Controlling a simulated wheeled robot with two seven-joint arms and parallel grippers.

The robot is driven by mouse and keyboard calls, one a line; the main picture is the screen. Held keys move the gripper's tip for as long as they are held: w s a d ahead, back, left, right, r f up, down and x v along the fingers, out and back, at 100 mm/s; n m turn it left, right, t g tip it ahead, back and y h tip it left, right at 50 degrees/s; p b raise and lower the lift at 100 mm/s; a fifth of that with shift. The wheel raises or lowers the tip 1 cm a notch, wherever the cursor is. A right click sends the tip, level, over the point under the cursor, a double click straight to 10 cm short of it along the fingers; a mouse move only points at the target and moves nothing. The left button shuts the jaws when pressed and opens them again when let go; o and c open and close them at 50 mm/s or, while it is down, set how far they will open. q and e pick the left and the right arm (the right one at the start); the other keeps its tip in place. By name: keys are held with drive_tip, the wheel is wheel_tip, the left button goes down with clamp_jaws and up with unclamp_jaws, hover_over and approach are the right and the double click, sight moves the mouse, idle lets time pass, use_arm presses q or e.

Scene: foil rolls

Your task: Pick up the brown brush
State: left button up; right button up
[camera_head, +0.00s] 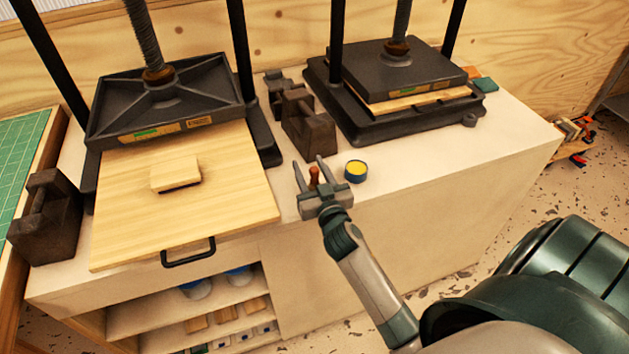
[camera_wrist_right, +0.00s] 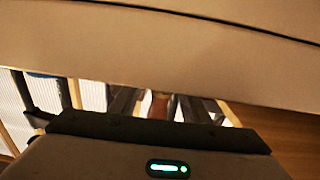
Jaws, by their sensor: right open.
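The brown brush (camera_head: 314,176) shows in the head view as a small upright reddish-brown handle near the front edge of the cabinet top. My right gripper (camera_head: 308,161) is open, with one finger on each side of the handle. I cannot tell whether either finger touches it. The brush's lower part is hidden behind the gripper body. In the right wrist view, a small reddish-brown patch (camera_wrist_right: 159,106) shows past the dark gripper edge; it may be the brush. My left gripper is not in view.
A round tin with yellow contents (camera_head: 356,171) stands just right of the gripper. Dark iron weights (camera_head: 307,125) stand behind it. A screw press with a wooden board (camera_head: 225,200) is at left, and another press (camera_head: 400,75) is behind right. The cabinet top (camera_head: 430,150) is clear at front right.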

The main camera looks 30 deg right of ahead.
drive_tip(key=c, duration=1)
drive_tip(key=shift+r, duration=0.4)
wheel_tip(320, 180, up, 4)
drive_tip(key=shift+f+b, duration=0.25)
drive_tip(key=shift+b, duration=0.1)
drive_tip(key=s+d+r, duration=0.2)
drive_tip(key=s, duration=0.1)
drive_tip(key=s+d+r+b, duration=0.1)
drive_tip(key=s+d+r, duration=0.1)
drive_tip(key=s+d, duration=0.1)
drive_tip(key=s+d+r, duration=0.2)
drive_tip(key=s, duration=0.1)
drive_tip(key=shift+d+r+b, duration=0.2)
drive_tip(key=shift+r+b, duration=0.15)
drive_tip(key=shift+b, duration=0.05)
